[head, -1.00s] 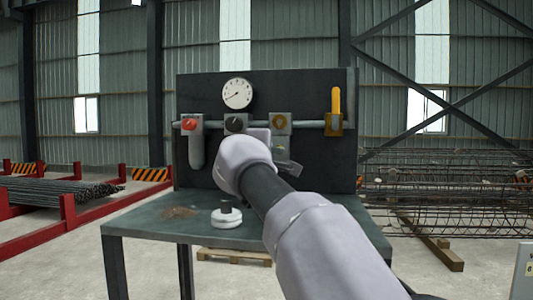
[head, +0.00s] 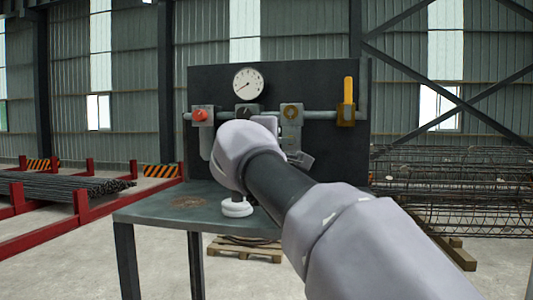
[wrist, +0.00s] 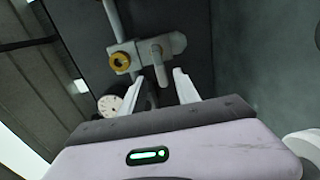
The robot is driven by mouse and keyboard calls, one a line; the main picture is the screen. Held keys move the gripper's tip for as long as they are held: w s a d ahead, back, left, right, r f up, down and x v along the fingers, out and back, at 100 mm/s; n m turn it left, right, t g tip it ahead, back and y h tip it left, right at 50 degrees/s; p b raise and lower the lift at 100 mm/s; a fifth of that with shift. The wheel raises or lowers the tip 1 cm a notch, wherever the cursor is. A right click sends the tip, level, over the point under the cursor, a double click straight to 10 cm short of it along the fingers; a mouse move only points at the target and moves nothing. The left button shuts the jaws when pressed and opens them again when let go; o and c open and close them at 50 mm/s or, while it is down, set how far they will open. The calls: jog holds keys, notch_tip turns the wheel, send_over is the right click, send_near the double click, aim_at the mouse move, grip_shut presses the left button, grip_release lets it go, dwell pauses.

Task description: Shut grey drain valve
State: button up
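A small grey valve with a grey lever (wrist: 160,66) shows in the wrist view, joined to the body behind a brass ring knob (wrist: 120,62). My gripper (wrist: 163,82) is open, its two pale fingers apart, one on each side of the lever's end in the picture. I cannot tell whether either finger touches it. In the head view my gripper (head: 298,157) is in front of the dark panel, just below the brass ring knob (head: 292,112). My wrist hides part of this area, and the grey lever is not clear there.
The panel (head: 330,80) also carries a gauge (head: 248,83), a red knob (head: 200,115), a dark knob (head: 247,111) and a yellow lever (head: 348,92) along one pipe. A white round base (head: 237,208) stands on the bench (head: 150,212) below my wrist.

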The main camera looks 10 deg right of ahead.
jog(key=b+v, duration=0.1)
jog(key=v, duration=1.1)
jog(key=shift+r, duration=0.1)
